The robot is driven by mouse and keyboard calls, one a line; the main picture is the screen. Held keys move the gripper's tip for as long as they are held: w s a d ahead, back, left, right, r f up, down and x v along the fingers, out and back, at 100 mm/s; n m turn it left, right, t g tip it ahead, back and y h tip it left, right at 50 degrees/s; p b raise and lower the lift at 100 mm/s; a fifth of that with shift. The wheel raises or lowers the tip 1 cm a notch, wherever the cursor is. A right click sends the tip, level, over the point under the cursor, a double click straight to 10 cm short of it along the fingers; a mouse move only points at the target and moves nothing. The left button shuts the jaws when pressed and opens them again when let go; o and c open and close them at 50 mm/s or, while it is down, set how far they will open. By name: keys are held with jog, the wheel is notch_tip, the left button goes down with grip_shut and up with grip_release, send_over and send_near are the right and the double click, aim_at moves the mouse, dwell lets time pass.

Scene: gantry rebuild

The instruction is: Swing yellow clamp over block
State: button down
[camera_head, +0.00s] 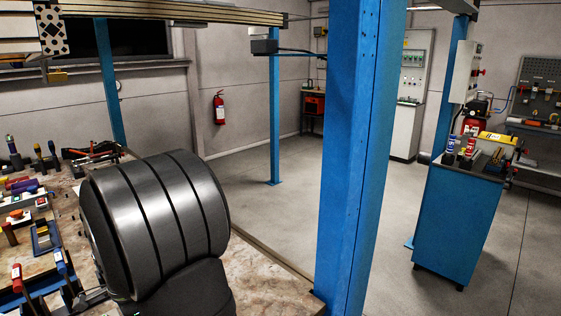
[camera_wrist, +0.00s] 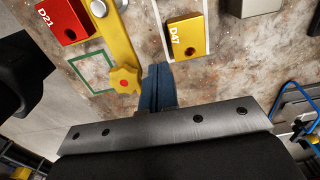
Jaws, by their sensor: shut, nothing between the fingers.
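In the wrist view, a yellow clamp arm (camera_wrist: 116,40) reaches from the top edge down to a wider tip with a red dot. Its tip overlaps a corner of a green square outline (camera_wrist: 82,56) on the bench. A red block marked D21 (camera_wrist: 66,24) lies left of the arm, and a yellow block marked D47 (camera_wrist: 186,40) lies to its right, inside a white outline. My gripper (camera_wrist: 158,68) is shut and empty, its blue fingers together just right of the clamp tip. I cannot tell whether they touch it. The clamp cannot be made out in the head view.
In the wrist view, a grey block (camera_wrist: 256,5) sits at the upper right and a blue tubular frame (camera_wrist: 288,98) at the right edge. In the head view, the workbench (camera_head: 265,285) holds several tools at left; a blue post (camera_head: 347,160) stands beside it.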

jog(key=shift+s+d, duration=0.25)
jog(key=shift+d, duration=0.45)
dwell(0.3)
jog(key=shift+s+d, duration=0.35)
jog(key=shift+d, duration=0.3)
jog(key=shift+s, duration=0.1)
